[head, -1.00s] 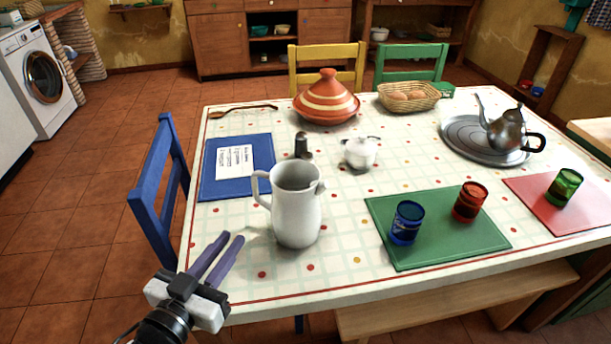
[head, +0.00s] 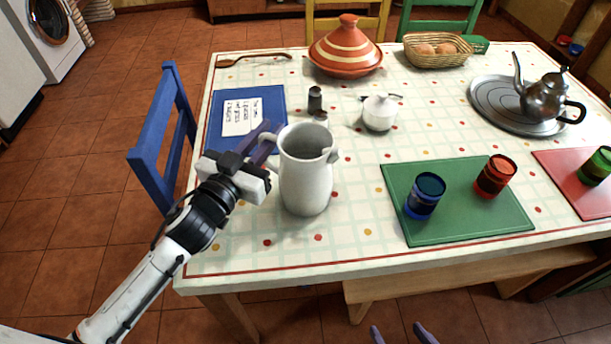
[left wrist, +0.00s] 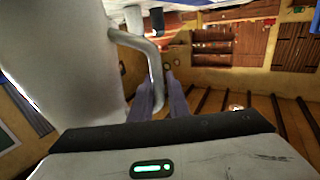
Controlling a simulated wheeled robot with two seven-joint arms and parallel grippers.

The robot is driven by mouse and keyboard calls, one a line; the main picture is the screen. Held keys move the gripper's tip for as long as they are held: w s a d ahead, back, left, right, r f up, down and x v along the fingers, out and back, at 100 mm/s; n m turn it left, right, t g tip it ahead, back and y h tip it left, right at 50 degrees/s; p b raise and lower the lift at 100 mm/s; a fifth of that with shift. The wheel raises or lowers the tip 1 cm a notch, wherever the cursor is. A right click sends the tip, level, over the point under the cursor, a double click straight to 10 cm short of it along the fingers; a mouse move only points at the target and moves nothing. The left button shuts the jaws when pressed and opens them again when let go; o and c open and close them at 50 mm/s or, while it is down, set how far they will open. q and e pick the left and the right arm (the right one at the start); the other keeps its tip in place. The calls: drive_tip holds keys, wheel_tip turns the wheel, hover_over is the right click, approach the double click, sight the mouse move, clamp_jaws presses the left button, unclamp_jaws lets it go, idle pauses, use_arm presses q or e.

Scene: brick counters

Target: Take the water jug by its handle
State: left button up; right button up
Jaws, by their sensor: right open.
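The white water jug (head: 306,180) stands upright on the table, left of the middle, with its handle on the left side. My left gripper (head: 266,145) is at the handle, partly hidden by it and the jug in the head view. In the left wrist view the handle (left wrist: 155,62) runs down between the two purple fingers (left wrist: 160,98), which are close together on it. The jug's pale body (left wrist: 65,60) fills the left of that view. My right gripper (head: 402,332) is open and empty at the bottom edge of the head view, below the table's front edge.
A blue mat (head: 235,110) with a paper lies behind the handle. A dark shaker (head: 315,100) and white sugar bowl (head: 379,113) stand behind the jug. A green mat (head: 460,225) with blue and red glasses is to the right. A blue chair (head: 160,150) flanks the table's left side.

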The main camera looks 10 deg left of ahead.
use_arm(q)
drive_tip(key=shift+x, duration=0.8)
clamp_jaws()
idle(0.6)
drive_tip(key=shift+r, duration=0.25)
